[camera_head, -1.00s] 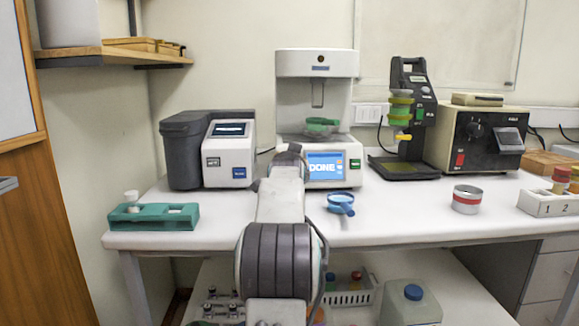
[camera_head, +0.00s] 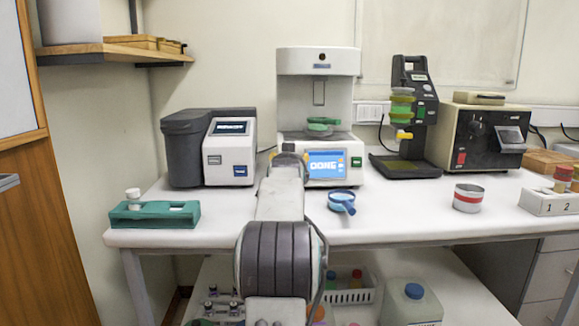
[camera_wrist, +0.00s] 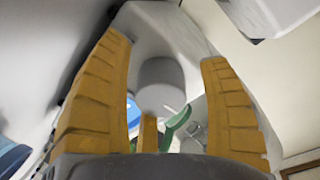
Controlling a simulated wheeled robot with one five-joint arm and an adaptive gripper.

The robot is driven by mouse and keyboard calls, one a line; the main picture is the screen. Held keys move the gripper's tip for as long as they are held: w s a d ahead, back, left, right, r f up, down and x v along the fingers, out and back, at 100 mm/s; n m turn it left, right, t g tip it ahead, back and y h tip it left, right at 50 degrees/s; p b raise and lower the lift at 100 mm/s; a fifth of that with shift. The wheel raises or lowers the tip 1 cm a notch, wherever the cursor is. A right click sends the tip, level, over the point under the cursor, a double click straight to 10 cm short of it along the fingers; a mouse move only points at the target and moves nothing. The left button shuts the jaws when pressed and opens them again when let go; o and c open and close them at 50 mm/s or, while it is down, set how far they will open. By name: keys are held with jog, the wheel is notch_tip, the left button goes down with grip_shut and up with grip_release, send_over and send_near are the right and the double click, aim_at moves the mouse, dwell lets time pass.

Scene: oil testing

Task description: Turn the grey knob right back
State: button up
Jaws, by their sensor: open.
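In the wrist view my gripper (camera_wrist: 163,48) is open, with its ridged yellow fingers at left and right. A grey cylinder, which looks like the grey knob (camera_wrist: 162,82), sits between them in front of a white housing. Gaps show on both sides of it, so the fingers look apart from it. In the head view the white tester (camera_head: 318,62) stands at the table's back. Its lit screen (camera_head: 327,164) reads DONE. My arm covers the lower left of its front, hiding the knob there.
A green dish (camera_head: 322,124) is inside the tester; a green part (camera_wrist: 176,126) shows beyond the knob. A blue cup (camera_head: 341,201) lies close to my arm's right. A grey-white analyser (camera_head: 229,160) stands left, a black stand (camera_head: 405,166) right.

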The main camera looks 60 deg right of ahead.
jog(key=shift+s+r, duration=0.1)
jog(key=shift+r, duration=0.05)
jog(key=shift+s+a+r, duration=0.15)
jog(key=shift+s+a, duration=0.1)
jog(key=shift+a, duration=0.15)
jog(key=v, duration=1.1)
jog(key=shift+f, duration=0.25)
jog(key=shift+w, duration=0.1)
